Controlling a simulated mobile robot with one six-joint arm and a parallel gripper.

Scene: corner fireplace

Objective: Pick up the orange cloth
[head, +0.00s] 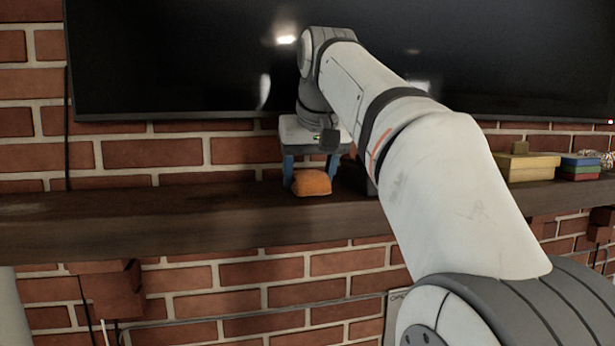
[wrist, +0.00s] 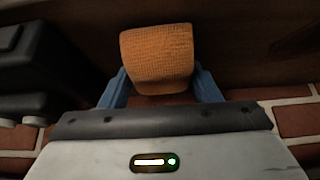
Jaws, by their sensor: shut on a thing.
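The orange cloth (head: 311,182) is a small folded or bunched bundle at the wooden mantel shelf, below the television. In the wrist view the cloth (wrist: 157,60) shows a woven texture and sits between the blue fingers. My gripper (head: 310,172) points down at the shelf and is shut on the cloth. In the wrist view a blue finger of my gripper (wrist: 160,90) shows on each side of it. I cannot tell whether the cloth's underside touches the shelf.
The shelf (head: 150,215) is clear to the left. A dark object (head: 362,178) stands just right of the cloth. Yellow boxes (head: 527,165) and a stack of coloured boxes (head: 580,167) are farther right. The television (head: 180,60) hangs close behind my arm on the brick wall.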

